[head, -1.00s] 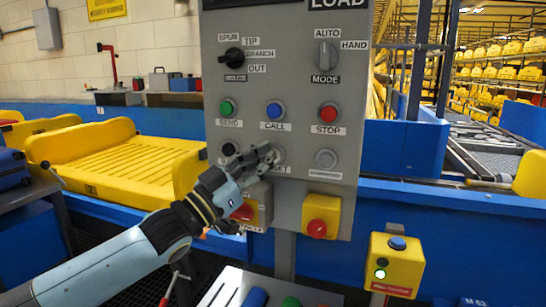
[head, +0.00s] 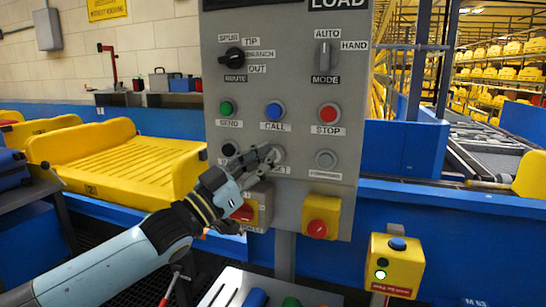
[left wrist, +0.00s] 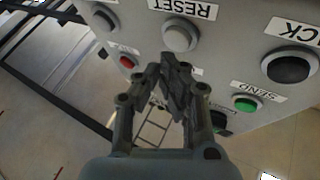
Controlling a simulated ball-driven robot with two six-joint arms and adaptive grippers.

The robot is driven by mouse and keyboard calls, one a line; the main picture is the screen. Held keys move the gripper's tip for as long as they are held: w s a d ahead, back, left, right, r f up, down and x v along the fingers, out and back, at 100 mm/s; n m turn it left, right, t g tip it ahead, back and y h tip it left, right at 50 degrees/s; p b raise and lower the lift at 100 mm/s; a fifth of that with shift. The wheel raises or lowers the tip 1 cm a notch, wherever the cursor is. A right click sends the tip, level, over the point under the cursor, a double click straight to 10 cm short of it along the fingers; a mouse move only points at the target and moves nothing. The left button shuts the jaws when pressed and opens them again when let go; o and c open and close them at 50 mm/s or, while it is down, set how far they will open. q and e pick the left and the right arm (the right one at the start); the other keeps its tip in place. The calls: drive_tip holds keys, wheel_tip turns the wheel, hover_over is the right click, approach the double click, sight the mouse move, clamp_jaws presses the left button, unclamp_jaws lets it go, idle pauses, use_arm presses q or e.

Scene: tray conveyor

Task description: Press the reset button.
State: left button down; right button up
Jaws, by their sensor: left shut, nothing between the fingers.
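The grey round reset button (left wrist: 180,37) shows in the left wrist view beside its upside-down RESET label (left wrist: 183,8). In the head view the reset button (head: 279,155) sits low in the middle of the grey control panel (head: 290,190), and my left gripper covers part of it and its label. My left gripper (head: 266,154) is shut and empty, its fingertips at the button's left side in the head view. In the left wrist view its fingertips (left wrist: 174,62) are very close to the button's edge; I cannot tell whether they touch. My right gripper is not in view.
A black button (head: 229,149) lies left of the reset button and a grey one (head: 326,158) right. Green (head: 228,108), blue (head: 275,110) and red (head: 328,113) buttons sit above. Below are a red knob on a yellow plate (head: 320,229) and a yellow box (head: 396,263).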

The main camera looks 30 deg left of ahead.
use_arm(q)
drive_tip(key=shift+w+a, duration=0.1)
drive_tip(key=shift+w, duration=0.3)
drive_tip(key=shift+w+a+b, duration=0.15)
drive_tip(key=shift+w+b, duration=0.25)
drive_tip(key=shift+w, duration=0.1)
idle(0.6)
drive_tip(key=shift+s, duration=0.15)
drive_tip(key=shift+s+d+p, duration=0.25)
drive_tip(key=shift+s+p, duration=0.3)
drive_tip(key=shift+s, duration=0.2)
drive_tip(key=s+p, duration=0.1)
drive_tip(key=s, duration=0.1)
drive_tip(key=s+d+p, duration=0.1)
drive_tip(key=s+p, duration=0.1)
drive_tip(key=s, duration=0.1)
drive_tip(key=shift+d, duration=0.1)
drive_tip(key=shift+f, duration=0.1)
idle(0.9)
